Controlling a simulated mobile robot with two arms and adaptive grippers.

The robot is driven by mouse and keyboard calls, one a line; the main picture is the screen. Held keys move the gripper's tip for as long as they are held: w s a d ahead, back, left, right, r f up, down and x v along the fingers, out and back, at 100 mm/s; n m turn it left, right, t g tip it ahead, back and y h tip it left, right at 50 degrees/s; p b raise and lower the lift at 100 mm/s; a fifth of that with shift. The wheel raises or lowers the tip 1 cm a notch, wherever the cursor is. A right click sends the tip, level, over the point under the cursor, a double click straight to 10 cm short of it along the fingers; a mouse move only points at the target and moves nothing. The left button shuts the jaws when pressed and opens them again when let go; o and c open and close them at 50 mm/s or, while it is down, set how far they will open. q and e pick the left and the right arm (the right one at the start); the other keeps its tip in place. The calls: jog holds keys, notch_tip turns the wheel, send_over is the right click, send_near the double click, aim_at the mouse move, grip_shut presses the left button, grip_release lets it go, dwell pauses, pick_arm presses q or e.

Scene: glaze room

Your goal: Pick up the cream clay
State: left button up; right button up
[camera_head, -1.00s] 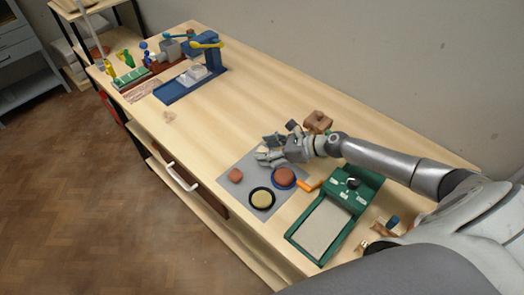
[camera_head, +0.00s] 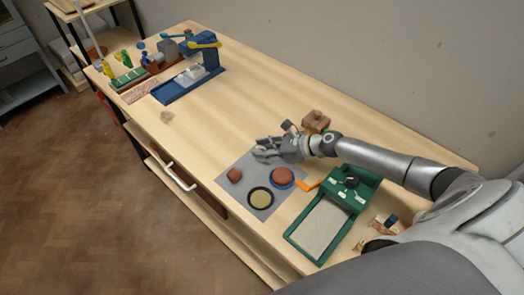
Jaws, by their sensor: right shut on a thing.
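My right gripper (camera_head: 262,152) is over the far edge of the grey mat (camera_head: 224,188), its fingers closed on a small pale lump that I take for the cream clay. The fingers hide most of it, and I cannot tell whether it touches the mat. A reddish-brown clay lump (camera_head: 234,174) sits on the mat, nearer than the gripper. A cream-yellow disc (camera_head: 261,198) lies in a black ring, and a reddish disc (camera_head: 282,175) lies in a blue ring. My left gripper is out of view.
A green-framed tray (camera_head: 291,239) stands right of the mat, with an orange tool (camera_head: 307,185) beside it. A brown wooden block (camera_head: 316,122) is behind my right wrist. A blue press (camera_head: 190,87) stands at the far left. The middle of the table is clear.

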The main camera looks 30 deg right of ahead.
aim_at(265, 171)
jog(key=shift+r, duration=0.1)
jog(key=shift+r, duration=0.6)
jog(key=s+a+r+p, duration=0.6)
jog(key=s+r+p, duration=0.1)
jog(key=s+r, duration=0.4)
jog(key=shift+s+a+r+p, duration=0.2)
jog(key=shift+s+a+p, duration=0.15)
jog(key=shift+s, duration=0.3)
jog(key=shift+r, duration=0.1)
